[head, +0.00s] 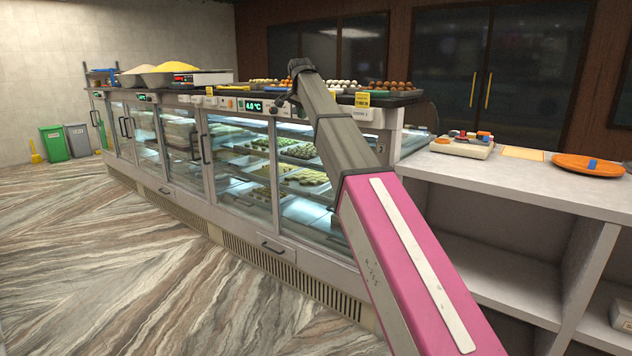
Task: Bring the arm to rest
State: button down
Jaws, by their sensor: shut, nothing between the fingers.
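My arm reaches from the bottom right up over the front of the glass display counter (245,232), a pink link below and a grey link above. It ends in a dark wrist near the counter's top edge. My gripper (284,99), small and dark, shows just below and left of that wrist, in front of the counter's upper edge. It is shut and I see nothing held in it. Its fingertips are small and partly lost against the dark counter top.
Trays of sweets (340,87) line the counter top under my wrist. A scale (205,77) and heaped pans stand farther left. At right, a white shelf unit (480,178) carries an orange plate (588,167) and a block with coloured pieces (462,143).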

jog(key=s+d+f+n+g, duration=0.1)
jog(key=s+d+f, duration=0.3)
jog(key=f, duration=0.7)
jog(key=s+d+f+n+g, duration=0.1)
jog(key=s+d+f, duration=0.35)
jog(key=f, duration=0.75)
jog(key=s+d+f+n, duration=0.2)
jog(key=s+d+f, duration=0.25)
jog(key=f, duration=0.65)
jog(key=s+d+f+n+g, duration=0.1)
jog(key=s+d+f, duration=0.4)
jog(key=s+f, duration=0.7)
jog(key=s+d+f+n+g, duration=0.2)
jog(key=s+d+f, duration=0.4)
jog(key=s+f, duration=0.5)
jog(key=s, duration=0.2)
jog(key=shift+s+f+n, duration=0.3)
jog(key=shift+s+f, duration=0.05)
jog(key=shift+f, duration=0.05)
